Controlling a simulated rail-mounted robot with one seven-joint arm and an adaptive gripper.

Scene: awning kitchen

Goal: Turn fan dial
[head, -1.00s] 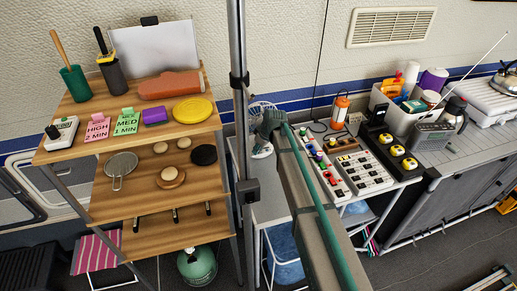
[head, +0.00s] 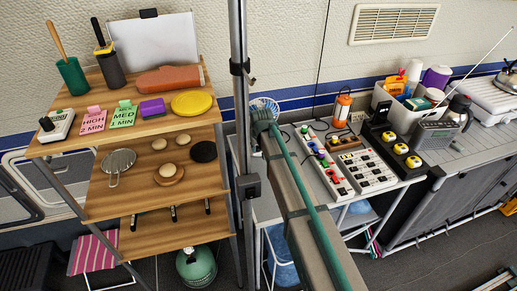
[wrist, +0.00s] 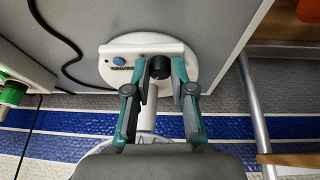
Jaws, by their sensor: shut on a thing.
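The fan's round white base (wrist: 193,82) is close up in the wrist view, with a blue round button (wrist: 119,61) on its left and a black dial (wrist: 159,67) in the middle. My gripper (wrist: 163,68) has its two teal fingers on either side of the dial, closed onto it. The dial's marking is hidden. In the head view the fan's white cage (head: 265,104) shows just above the end of my arm, which hides the base and the dial.
Power strips (head: 364,168) and a panel with coloured knobs (head: 324,165) lie right of the fan on the table. An orange lantern (head: 342,108) stands behind them. A wooden shelf (head: 165,130) is on the left. A black cable (wrist: 62,28) lies near the base.

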